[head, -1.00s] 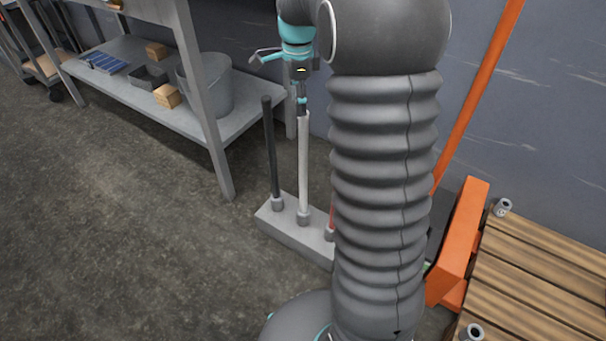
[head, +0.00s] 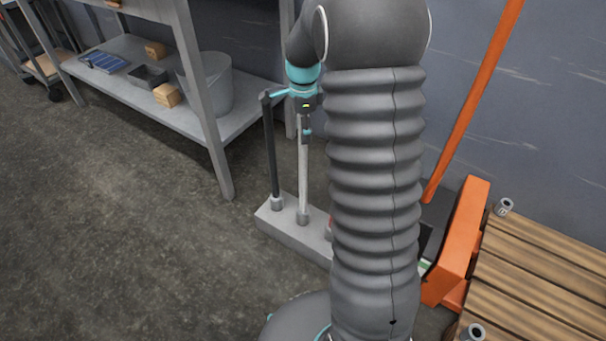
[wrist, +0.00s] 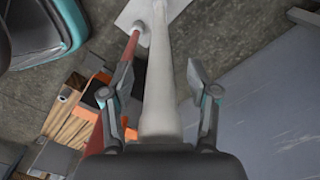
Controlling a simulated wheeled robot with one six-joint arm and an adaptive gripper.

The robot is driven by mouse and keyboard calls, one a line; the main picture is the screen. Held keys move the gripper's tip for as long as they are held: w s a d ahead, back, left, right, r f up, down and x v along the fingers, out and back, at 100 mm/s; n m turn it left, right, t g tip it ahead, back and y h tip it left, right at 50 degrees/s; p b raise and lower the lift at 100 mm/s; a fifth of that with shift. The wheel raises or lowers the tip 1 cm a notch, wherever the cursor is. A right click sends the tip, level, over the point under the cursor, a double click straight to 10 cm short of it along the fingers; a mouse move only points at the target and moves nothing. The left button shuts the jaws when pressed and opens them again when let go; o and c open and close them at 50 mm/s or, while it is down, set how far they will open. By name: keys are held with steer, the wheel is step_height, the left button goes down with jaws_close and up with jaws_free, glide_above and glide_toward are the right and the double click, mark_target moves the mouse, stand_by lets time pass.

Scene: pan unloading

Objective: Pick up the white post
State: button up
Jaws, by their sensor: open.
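The white post (head: 303,178) stands upright in a grey base block (head: 290,241) on the floor. A black post (head: 270,150) stands to its left in the same block, and a red post is mostly hidden behind my arm. My gripper (head: 305,130) is at the upper part of the white post. In the wrist view, the white post (wrist: 159,80) runs between the two open fingers of my gripper (wrist: 160,108), with a gap on each side. The red post (wrist: 121,80) passes close to the left finger.
A grey shelf table (head: 190,125) with a bucket (head: 212,82) and small blocks stands at the left. An orange object (head: 462,240) and a wooden pallet (head: 540,280) are at the right. A blue-grey wall (head: 530,120) is behind. The floor at the left is clear.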

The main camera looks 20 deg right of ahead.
steer(key=shift+r, duration=0.1)
jaws_close()
